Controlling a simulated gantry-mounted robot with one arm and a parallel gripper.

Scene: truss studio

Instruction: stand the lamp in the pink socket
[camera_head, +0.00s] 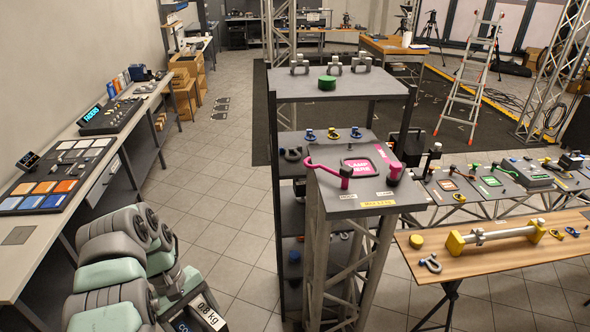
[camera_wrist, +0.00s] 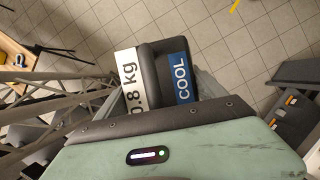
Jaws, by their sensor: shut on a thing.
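The pink socket (camera_head: 360,167) is a pink-edged square marked "LAMP HERE" on the grey top of a tall truss stand. A pink bar lies along its left side, and a dark knob with pink stands at its right. My gripper (camera_head: 179,288) is at the lower left of the head view, well left of and nearer than the stand. It is shut on the lamp (camera_head: 207,312), a dark body with a white "0.8 kg" label and a blue "COOL" label. The lamp also shows in the wrist view (camera_wrist: 153,72); its lower end and the fingertips are hidden.
A dark shelf rack (camera_head: 335,86) with shackles and a green disc stands behind the stand. A wooden table (camera_head: 480,265) with a yellow-ended bar is at right. A control desk (camera_head: 60,180) runs along the left wall. Tiled floor lies open between desk and rack.

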